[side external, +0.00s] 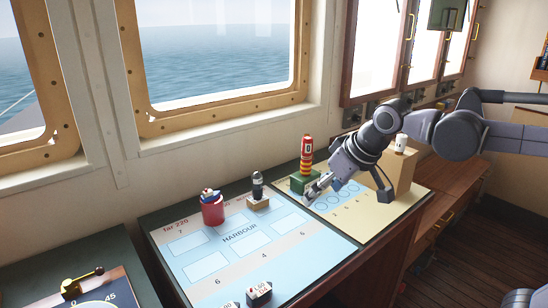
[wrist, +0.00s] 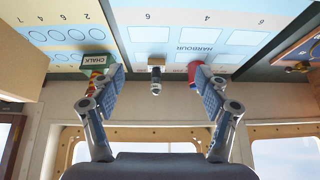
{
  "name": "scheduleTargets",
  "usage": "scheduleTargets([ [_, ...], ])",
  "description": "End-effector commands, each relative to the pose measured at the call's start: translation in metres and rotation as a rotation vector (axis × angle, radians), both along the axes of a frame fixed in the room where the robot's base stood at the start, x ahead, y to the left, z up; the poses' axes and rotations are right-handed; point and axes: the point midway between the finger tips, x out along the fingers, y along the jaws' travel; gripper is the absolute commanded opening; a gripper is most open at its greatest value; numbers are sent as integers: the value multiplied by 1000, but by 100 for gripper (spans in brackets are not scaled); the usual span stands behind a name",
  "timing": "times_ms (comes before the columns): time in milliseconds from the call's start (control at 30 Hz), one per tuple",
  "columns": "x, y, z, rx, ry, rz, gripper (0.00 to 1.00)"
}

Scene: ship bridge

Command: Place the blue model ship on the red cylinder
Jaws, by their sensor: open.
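The red cylinder (side external: 213,213) stands upright on the left part of the blue HARBOUR chart. A small blue model ship (side external: 208,195) with white and red upper parts sits on top of it. In the wrist view the red cylinder (wrist: 193,69) shows partly behind the finger on the right; the ship there is mostly hidden. My gripper (side external: 347,194) is open and empty, well to the right of the cylinder, over the yellow chart side. In the wrist view my gripper (wrist: 158,76) has its two fingers spread wide with nothing between them touching.
A black-and-white tower (side external: 257,187) on a wooden block stands between cylinder and gripper. A red-and-yellow tower (side external: 306,152) stands on a green CHALK block (side external: 304,184) near my left finger. A box (side external: 402,174) is behind the arm. A dark model ship (side external: 258,294) lies at the front.

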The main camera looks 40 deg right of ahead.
Motion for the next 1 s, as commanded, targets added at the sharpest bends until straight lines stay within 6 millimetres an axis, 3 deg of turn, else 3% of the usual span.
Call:
scheduleTargets([
  [33,-18,-6,-13,-2,-10,-3,76],
  [200,-63,-19,-51,-6,-43,-6,76],
  [367,-86,-24,-76,-12,-63,-6,76],
  [533,-93,-26,-84,-13,-70,-6,76],
  [1000,-93,-26,-83,-13,-69,-6,76],
])
